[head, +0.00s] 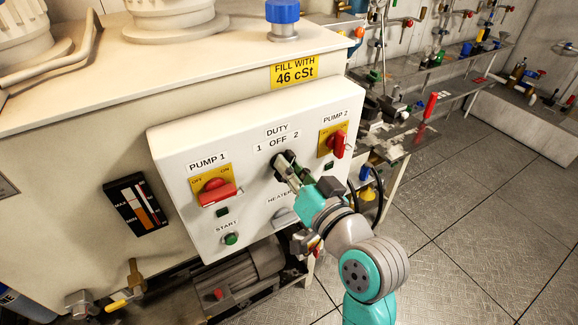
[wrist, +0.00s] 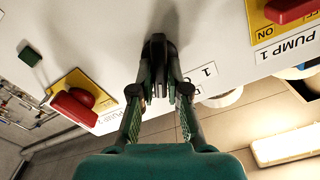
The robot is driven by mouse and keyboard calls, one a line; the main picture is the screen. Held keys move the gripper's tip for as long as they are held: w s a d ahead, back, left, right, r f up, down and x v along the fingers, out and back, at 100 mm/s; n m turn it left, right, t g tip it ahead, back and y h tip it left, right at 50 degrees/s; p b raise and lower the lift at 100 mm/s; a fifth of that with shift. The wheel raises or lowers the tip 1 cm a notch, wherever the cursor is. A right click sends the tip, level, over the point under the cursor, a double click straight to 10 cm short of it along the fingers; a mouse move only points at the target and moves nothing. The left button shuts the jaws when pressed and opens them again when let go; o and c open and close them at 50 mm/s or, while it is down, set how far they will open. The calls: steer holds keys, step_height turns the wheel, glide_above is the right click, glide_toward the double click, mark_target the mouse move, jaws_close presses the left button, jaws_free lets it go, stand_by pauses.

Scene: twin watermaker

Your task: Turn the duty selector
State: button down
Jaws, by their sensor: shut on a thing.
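The duty selector (wrist: 157,48) is a black knob on the white panel (head: 240,195), under the DUTY label with the marks 1, OFF and 2. In the head view my gripper (head: 283,164) covers most of it. In the wrist view my gripper (wrist: 156,88) has its two fingers closed on either side of the black knob. Which mark the knob points to is hidden by the fingers.
Red PUMP 1 switch (head: 215,190) sits left of my gripper and red PUMP 2 switch (head: 338,146) sits right. The heater knob (head: 284,216) and green start button (head: 231,239) are below. A bench with tools (head: 400,140) stands behind at right. Floor at right is clear.

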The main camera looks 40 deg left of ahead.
steer(key=shift+w+f+m, duration=0.1)
steer(key=shift+m, duration=1.8)
steer(key=c, duration=1.2)
jaws_free()
steer(key=shift+o, duration=0.2)
steer(key=shift+d, duration=0.1)
steer(key=v, duration=1.2)
